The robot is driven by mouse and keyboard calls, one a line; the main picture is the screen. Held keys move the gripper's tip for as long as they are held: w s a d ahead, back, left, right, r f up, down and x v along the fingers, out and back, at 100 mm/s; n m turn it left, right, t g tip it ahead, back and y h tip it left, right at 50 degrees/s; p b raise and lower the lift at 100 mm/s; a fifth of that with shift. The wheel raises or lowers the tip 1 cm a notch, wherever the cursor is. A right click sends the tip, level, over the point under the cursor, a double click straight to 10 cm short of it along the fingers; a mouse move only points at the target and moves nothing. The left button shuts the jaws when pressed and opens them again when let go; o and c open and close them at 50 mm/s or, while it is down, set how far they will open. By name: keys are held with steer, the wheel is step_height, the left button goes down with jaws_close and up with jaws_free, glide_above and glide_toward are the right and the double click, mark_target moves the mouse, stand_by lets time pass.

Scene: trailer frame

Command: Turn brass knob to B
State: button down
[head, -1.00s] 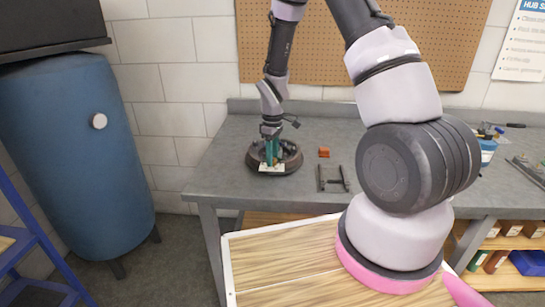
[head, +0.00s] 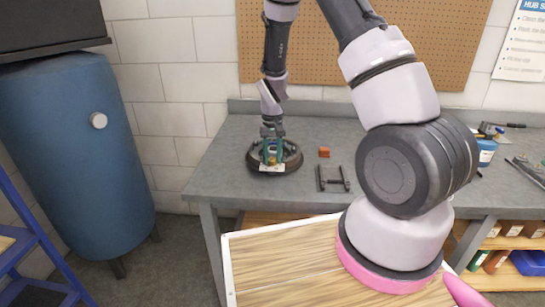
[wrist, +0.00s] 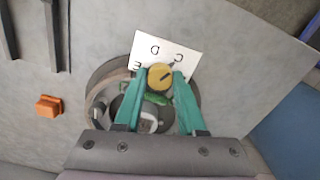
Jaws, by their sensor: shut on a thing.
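The brass knob (wrist: 158,78) is round, with a dark pointer line, and sits between my fingertips in the wrist view. A white letter card (wrist: 186,60) behind it shows letters that look like C, D and E; other letters are hidden. The pointer line slants to the upper right, near the C. My gripper (wrist: 160,82) has green fingers and is shut on the knob, one finger on each side. In the head view my gripper (head: 272,150) points down over the dark round base (head: 293,162), and the card (head: 272,168) shows at its front.
A small orange block (head: 324,152) and a dark metal bracket (head: 333,185) lie on the grey workbench (head: 225,165), right of the round base. A blue tank (head: 75,170) stands left of the bench. Tools and a blue container (head: 487,152) are at the bench's right.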

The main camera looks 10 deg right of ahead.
mark_target(272, 159)
steer(key=m, duration=0.5)
steer(key=shift+m, duration=0.3)
steer(key=m, duration=0.5)
steer(key=shift+w+m, duration=0.1)
steer(key=shift+m, duration=0.2)
steer(key=shift+c, duration=2.4)
jaws_free()
step_height(272, 159, up, 11)
